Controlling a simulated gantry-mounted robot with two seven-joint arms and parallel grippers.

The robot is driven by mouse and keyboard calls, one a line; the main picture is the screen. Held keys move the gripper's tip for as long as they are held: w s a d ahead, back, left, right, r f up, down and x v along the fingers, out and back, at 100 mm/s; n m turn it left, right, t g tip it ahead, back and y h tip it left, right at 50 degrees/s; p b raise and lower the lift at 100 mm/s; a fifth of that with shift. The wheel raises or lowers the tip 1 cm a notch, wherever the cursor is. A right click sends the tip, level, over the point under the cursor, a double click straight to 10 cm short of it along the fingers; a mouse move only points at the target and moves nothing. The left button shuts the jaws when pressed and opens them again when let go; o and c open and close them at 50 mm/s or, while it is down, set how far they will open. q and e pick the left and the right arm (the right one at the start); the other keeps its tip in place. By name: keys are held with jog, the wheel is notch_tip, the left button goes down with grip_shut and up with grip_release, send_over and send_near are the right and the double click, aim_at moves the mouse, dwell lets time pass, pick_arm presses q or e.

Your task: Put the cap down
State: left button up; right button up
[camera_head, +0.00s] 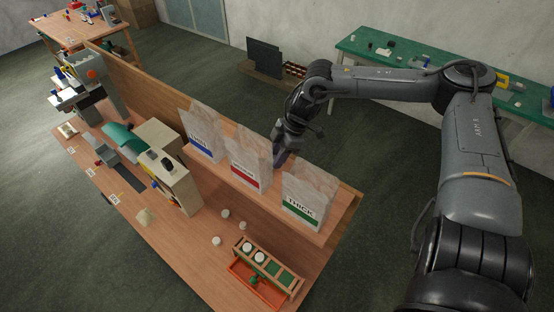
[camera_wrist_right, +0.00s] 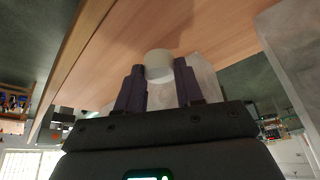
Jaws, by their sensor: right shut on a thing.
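My right gripper (camera_head: 281,156) is behind the upright bags at the back of the bench, between the red-label and green-label bags. In the right wrist view its two dark fingers (camera_wrist_right: 160,82) are shut on a round white cap (camera_wrist_right: 159,64) at their tips. In the head view I cannot make out this cap. Two more white caps sit in a wooden rack (camera_head: 283,270) with green slots. My left gripper is not in view.
Three translucent bags stand on the raised shelf: blue label (camera_head: 202,142), red label (camera_head: 246,172) and green label marked THICK (camera_head: 303,208). An orange tray (camera_head: 247,285) lies beside the rack. A beige box (camera_head: 179,180) and the printer (camera_head: 92,88) stand farther left.

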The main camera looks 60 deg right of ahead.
jog(key=shift+f, duration=1.05)
jog(key=shift+f, duration=0.15)
jog(key=o, duration=1)
